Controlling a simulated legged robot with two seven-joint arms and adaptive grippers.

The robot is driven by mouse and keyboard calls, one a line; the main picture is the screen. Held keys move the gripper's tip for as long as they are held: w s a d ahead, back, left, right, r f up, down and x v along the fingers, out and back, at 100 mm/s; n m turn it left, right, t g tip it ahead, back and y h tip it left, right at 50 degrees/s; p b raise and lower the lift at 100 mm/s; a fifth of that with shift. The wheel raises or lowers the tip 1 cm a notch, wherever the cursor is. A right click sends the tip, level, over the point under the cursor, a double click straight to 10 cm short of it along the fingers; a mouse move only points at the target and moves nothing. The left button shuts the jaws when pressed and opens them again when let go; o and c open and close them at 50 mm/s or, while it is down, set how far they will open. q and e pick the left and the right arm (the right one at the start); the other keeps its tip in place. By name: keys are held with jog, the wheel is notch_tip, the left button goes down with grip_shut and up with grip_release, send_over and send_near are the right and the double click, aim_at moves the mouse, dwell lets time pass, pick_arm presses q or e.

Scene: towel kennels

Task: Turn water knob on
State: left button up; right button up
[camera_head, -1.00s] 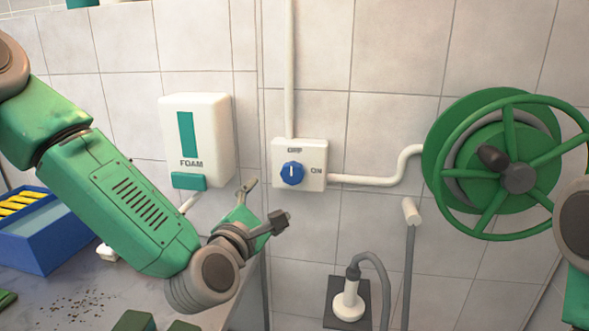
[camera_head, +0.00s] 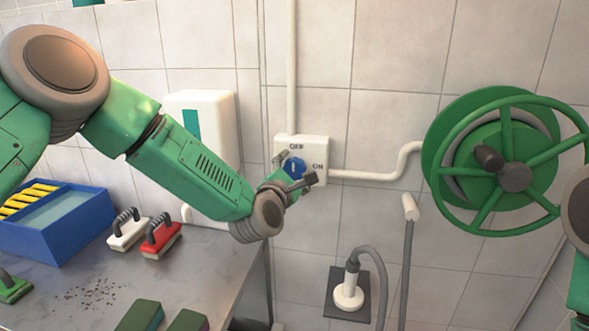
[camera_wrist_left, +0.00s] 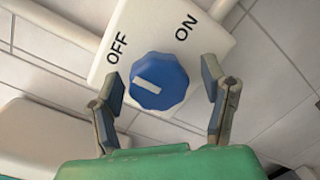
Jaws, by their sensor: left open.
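The blue water knob (camera_head: 294,168) sits on a white wall box (camera_head: 318,148) marked OFF above and ON at the right. In the left wrist view the knob (camera_wrist_left: 158,80) shows its white mark turned towards OFF. My left gripper (camera_head: 295,170) is at the box, its fingers in front of the knob and partly hiding it. In the left wrist view the open fingers of my left gripper (camera_wrist_left: 164,95) stand on either side of the knob, with a gap at each side. My right gripper is out of view; only part of my right arm shows at the right edge.
A white foam dispenser (camera_head: 222,110) hangs left of the box, partly behind my left arm. A green hose reel (camera_head: 460,108) is on the wall at right. A counter (camera_head: 200,262) holds a blue bin (camera_head: 55,245) and several brushes. Pipes run from the box.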

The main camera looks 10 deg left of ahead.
pick_arm(q)
jog(key=shift+w+d, duration=0.1)
jog(key=shift+d, duration=0.1)
jog(key=shift+a, duration=0.25)
jog(key=c, duration=1.1)
jog(key=shift+a+f, duration=0.15)
jog(key=shift+a, duration=0.05)
jog(key=shift+c, duration=0.3)
